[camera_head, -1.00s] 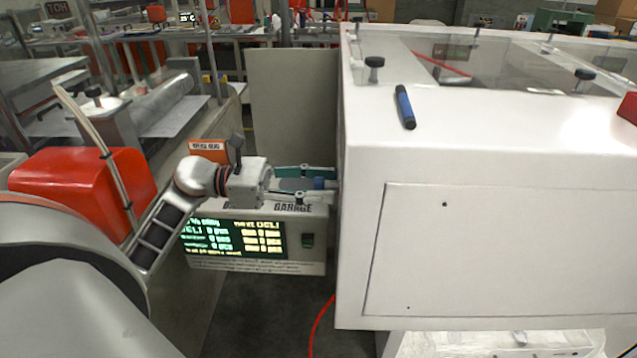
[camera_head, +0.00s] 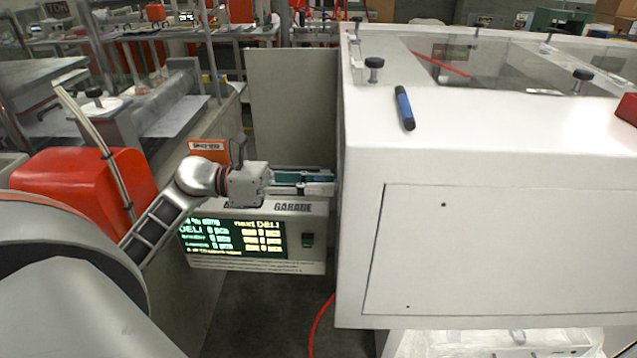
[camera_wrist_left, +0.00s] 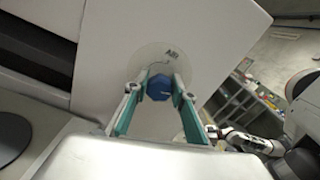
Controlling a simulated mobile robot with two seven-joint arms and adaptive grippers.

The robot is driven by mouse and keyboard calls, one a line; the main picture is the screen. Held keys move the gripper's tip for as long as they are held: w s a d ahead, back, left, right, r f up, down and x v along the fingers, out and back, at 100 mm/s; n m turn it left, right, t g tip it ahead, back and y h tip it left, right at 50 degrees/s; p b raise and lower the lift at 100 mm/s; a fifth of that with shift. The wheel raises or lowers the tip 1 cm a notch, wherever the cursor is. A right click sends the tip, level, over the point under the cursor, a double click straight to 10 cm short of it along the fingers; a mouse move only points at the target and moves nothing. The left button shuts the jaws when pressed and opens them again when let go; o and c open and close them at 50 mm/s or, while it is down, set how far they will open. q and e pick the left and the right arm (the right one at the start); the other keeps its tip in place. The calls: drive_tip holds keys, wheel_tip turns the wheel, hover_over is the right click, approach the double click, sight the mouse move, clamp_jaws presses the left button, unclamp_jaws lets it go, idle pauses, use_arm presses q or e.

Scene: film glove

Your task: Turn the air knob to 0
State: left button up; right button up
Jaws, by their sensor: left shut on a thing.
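The air knob (camera_wrist_left: 160,87) is blue and faceted. It sits on a round pale dial plate (camera_wrist_left: 168,60) with a small "AIR" label, on the side of the white machine (camera_head: 480,140). My left gripper (camera_head: 330,183) reaches that side from the left in the head view. In the left wrist view its two green-padded fingers (camera_wrist_left: 161,84) stand on either side of the knob, shut on it. The dial's number marks are too small to read. A small arm with a gripper (camera_wrist_left: 215,132) shows at the right of the left wrist view; its jaws are unclear.
A grey box with a lit display (camera_head: 235,238) stands below my left gripper. A blue marker (camera_head: 405,107) lies on the machine's top. A red cover (camera_head: 85,190) is at the left, and a red hose (camera_head: 320,325) hangs near the floor.

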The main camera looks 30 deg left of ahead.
use_arm(q)
drive_tip(key=n+p, duration=0.1)
drive_tip(key=n, duration=0.3)
drive_tip(key=shift+a+r+n+p, duration=0.1)
drive_tip(key=shift+r+n+p, duration=0.05)
drive_tip(key=shift+n+p, duration=0.2)
drive_tip(key=shift+w+n+p, duration=0.1)
drive_tip(key=shift+n+p, duration=0.5)
drive_tip(key=shift+n, duration=0.25)
drive_tip(key=n+p, duration=0.3)
drive_tip(key=n, duration=0.2)
drive_tip(key=shift+p, duration=0.4)
drive_tip(key=shift+f+n+p, duration=0.2)
drive_tip(key=shift+n+p, duration=0.8)
drive_tip(key=shift+n, duration=0.8)
drive_tip(key=o, duration=1.1)
drive_tip(key=shift+f, duration=0.1)
